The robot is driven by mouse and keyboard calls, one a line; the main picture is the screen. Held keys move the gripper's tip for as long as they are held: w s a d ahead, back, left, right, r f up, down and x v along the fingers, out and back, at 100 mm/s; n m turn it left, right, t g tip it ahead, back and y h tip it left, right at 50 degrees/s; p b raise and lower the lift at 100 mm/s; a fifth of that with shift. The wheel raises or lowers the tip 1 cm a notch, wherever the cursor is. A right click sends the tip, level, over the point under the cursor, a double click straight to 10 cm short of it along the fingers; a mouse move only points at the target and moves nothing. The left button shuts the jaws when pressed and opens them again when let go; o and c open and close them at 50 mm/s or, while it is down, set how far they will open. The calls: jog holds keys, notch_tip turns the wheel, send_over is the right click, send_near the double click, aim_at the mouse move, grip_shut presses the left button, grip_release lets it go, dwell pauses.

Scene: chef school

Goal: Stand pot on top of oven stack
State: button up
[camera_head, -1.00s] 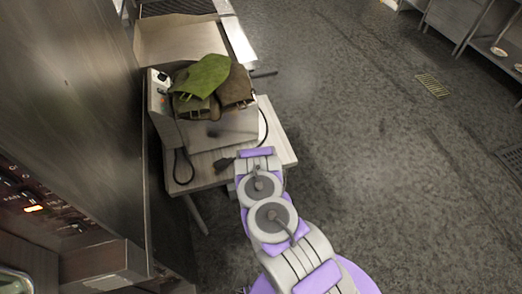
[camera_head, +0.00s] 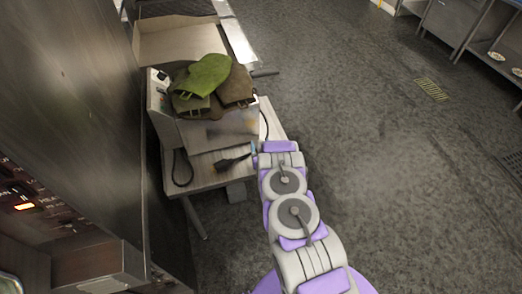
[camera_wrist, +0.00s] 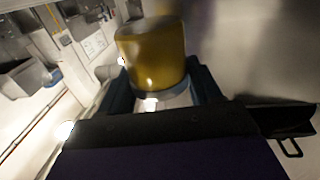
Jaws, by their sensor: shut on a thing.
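A gold-coloured pot (camera_wrist: 152,52) shows in the wrist view, tilted in the picture. My gripper (camera_wrist: 162,92) is shut on it, with one dark finger on each side. The pot's lower edge is partly hidden between the fingers. In the head view my arm reaches forward, and its end hides the gripper and the pot. A tall steel unit (camera_head: 75,85) with a lit control panel (camera_head: 30,205) stands along the left; it looks like the oven stack. Its top is not in the head view.
A small table (camera_head: 205,178) stands ahead beside the steel unit. It holds a steel appliance (camera_head: 215,133) with green and brown oven mitts (camera_head: 210,75) on top, and loose black cords. Steel shelving (camera_head: 460,22) is at the far right. The floor (camera_head: 370,130) to the right is clear.

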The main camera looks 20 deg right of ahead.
jog(key=shift+w+d, duration=0.3)
jog(key=shift+d, duration=0.3)
jog(key=f, duration=0.2)
jog(key=f+b, duration=0.1)
jog(key=shift+d+f, duration=0.2)
jog(key=shift+d, duration=0.05)
jog(key=shift+w+a+f, duration=0.1)
jog(key=shift+f, duration=0.15)
jog(key=shift+a+r, duration=0.1)
jog(key=shift+a, duration=0.2)
jog(key=o, duration=1.2)
jog(key=shift+d, duration=0.25)
jog(key=shift+c, duration=0.2)
